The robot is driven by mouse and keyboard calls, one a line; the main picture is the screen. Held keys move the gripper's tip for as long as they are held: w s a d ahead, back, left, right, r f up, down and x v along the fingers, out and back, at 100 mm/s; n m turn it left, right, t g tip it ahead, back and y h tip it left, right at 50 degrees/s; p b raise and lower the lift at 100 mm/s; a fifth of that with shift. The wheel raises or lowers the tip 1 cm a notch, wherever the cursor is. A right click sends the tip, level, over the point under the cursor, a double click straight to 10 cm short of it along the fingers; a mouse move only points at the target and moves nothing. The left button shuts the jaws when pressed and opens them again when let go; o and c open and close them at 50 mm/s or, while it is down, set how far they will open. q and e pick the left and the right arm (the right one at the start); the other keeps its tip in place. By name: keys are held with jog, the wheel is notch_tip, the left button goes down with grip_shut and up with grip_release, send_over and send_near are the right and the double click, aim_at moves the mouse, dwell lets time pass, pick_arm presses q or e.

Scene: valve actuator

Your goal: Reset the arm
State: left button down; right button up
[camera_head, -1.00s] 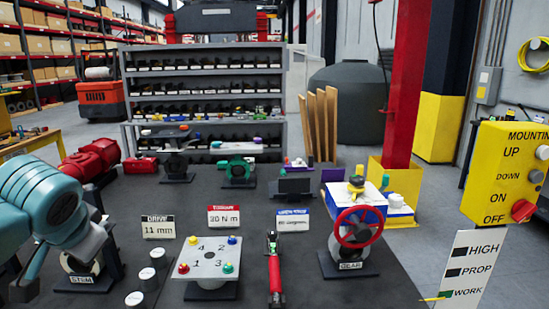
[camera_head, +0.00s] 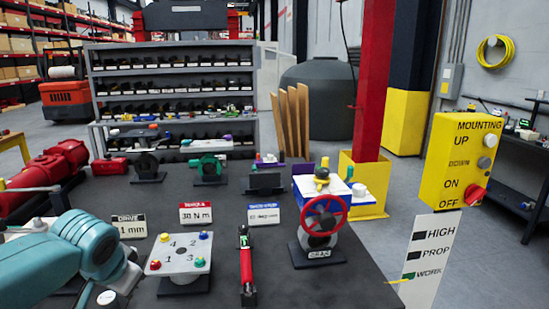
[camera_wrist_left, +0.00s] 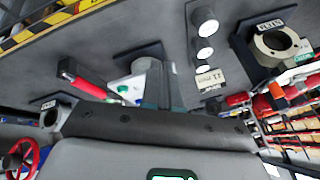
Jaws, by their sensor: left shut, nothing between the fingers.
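My left arm comes in teal at the lower left of the head view, with its gripper (camera_head: 88,293) low beside the numbered plate. In the left wrist view the closed, empty fingers (camera_wrist_left: 160,88) reach out from the grey gripper body. The white plate (camera_head: 180,260) has coloured knobs and the numbers 1 to 4. It is partly hidden behind the fingers in the wrist view (camera_wrist_left: 137,88). The STEM fitting (camera_wrist_left: 272,45) stands at the upper right of the wrist view. My right gripper is not in view.
A red-handled torque wrench (camera_head: 247,273) lies right of the plate. The red handwheel (camera_head: 326,218) stands on the GEAR unit. White posts (camera_wrist_left: 205,22) stand near the fingers. A yellow control box (camera_head: 465,160) is at the right. Dark bench top is bare between the label cards and the wrench.

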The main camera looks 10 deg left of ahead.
pick_arm(q)
jog(key=d+f+g+h, duration=0.1)
jog(key=d+f+h, duration=0.1)
jog(key=d+f, duration=0.45)
jog(key=s+d+f+g+h, duration=0.1)
jog(key=d+f, duration=0.3)
jog(key=f, duration=0.6)
jog(key=d+f+g+h, duration=0.1)
jog(key=d+f+h, duration=0.1)
jog(key=d+f, duration=0.5)
jog(key=s+d+f+n+h, duration=0.1)
jog(key=s+d+f, duration=0.2)
jog(key=s+f, duration=0.4)
jog(key=s+d+f+n+g+h, duration=0.1)
jog(key=s+d+f+n, duration=0.1)
jog(key=s+f, duration=0.5)
jog(key=x, duration=0.2)
jog(key=shift+s+f, duration=0.25)
jog(key=shift+f, duration=0.05)
jog(key=c, duration=1.3)
grip_release()
jog(key=s, duration=0.1)
jog(key=s+f, duration=0.1)
jog(key=shift+s+d+f+n+g, duration=0.15)
jog(key=shift+s+d+n+g, duration=0.2)
jog(key=shift+s+n+g, duration=0.05)
jog(key=o, duration=0.3)
